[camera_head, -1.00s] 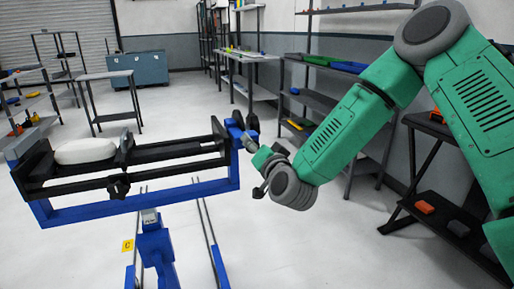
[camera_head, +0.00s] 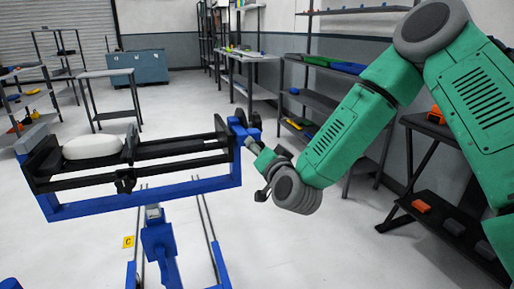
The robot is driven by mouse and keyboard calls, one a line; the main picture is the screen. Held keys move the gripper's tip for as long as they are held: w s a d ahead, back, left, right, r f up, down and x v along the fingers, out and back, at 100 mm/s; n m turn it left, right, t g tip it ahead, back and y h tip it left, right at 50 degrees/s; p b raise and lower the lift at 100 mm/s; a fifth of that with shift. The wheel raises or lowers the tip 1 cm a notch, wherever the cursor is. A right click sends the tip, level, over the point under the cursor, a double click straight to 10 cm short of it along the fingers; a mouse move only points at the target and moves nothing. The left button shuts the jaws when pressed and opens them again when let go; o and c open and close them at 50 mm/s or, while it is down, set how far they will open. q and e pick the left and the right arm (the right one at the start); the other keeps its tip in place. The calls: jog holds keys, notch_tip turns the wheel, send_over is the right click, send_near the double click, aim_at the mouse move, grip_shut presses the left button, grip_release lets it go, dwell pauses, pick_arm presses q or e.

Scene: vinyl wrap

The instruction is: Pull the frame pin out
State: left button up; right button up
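A black and blue frame (camera_head: 150,190) stands on a blue post, with a white rounded roll (camera_head: 93,147) lying in its left part. Its right end has a blue block (camera_head: 240,128). A small grey piece, possibly the frame pin (camera_head: 250,143), shows between this block and my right gripper (camera_head: 263,164). My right gripper is right beside the frame's right end, its dark finger parts low and partly hidden by the wrist. I cannot tell whether it grips the pin. My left gripper is out of view.
Shelves with coloured boxes stand at the right, including a dark shelf (camera_head: 455,225). Tables (camera_head: 108,75) and a teal cabinet (camera_head: 138,66) are behind. The floor between is clear.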

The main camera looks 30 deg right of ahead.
jog(key=shift+d, duration=0.15)
jog(key=v, duration=0.7)
jog(key=shift+s+f, duration=0.15)
jog(key=shift+s, duration=0.1)
dwell(0.3)
